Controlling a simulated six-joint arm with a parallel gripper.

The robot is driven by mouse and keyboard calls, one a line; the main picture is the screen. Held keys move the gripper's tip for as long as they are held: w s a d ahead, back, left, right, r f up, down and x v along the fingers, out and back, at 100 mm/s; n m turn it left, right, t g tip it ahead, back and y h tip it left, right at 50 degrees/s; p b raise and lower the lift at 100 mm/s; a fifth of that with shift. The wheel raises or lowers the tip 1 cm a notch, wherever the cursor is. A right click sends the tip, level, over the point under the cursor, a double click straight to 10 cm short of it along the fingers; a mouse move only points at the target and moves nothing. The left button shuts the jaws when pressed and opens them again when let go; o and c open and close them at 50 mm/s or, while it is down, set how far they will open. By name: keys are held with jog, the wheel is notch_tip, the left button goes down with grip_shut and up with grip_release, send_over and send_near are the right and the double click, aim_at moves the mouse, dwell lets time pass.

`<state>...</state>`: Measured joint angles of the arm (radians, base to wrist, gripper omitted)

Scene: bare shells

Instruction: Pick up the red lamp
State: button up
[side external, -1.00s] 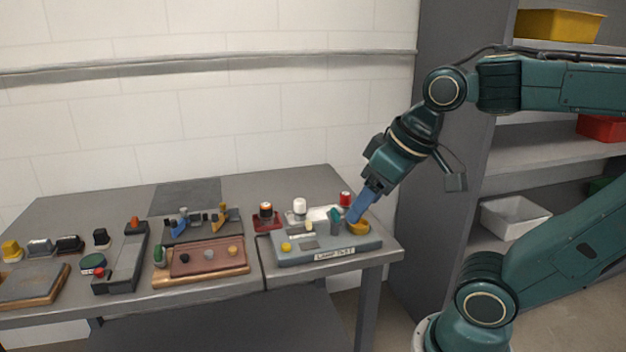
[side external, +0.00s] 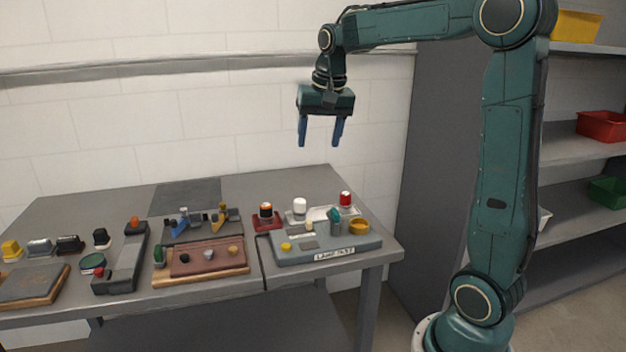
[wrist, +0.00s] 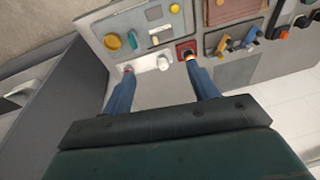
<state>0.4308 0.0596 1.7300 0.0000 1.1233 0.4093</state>
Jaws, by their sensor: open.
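The red lamp (side external: 345,198) stands upright at the back right of the table, with a red top and a pale lower part, at the right end of a white tray (side external: 319,213). In the wrist view the red lamp (wrist: 127,68) shows just beyond the left fingertip, partly hidden by it. My gripper (side external: 319,145) points down with its blue fingers spread and empty, well above the table and to the left of the red lamp. It also shows in the wrist view (wrist: 159,68).
A grey lamp test board (side external: 300,258) with a yellow ring (side external: 358,227) lies in front. Air around my gripper is clear.

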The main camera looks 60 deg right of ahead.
jog(key=w+d+f+m+g, duration=0.1)
jog(key=w+d+f+m, duration=0.15)
jog(key=d, duration=0.45)
jog(key=w+d+f+m, duration=0.2)
jog(key=d+f, duration=0.2)
jog(key=d, duration=0.3)
jog(key=m+g+y, duration=0.1)
jog(key=m, duration=0.3)
send_over(346, 193)
notch_tip(346, 193, down, 7)
jog(key=shift+s+a, duration=0.1)
jog(key=shift+f, duration=0.15)
jog(key=shift+f, duration=4.2)
jog(key=shift+f, duration=0.15)
jog(key=shift+a+f, duration=0.1)
jog(key=shift+f, duration=2.4)
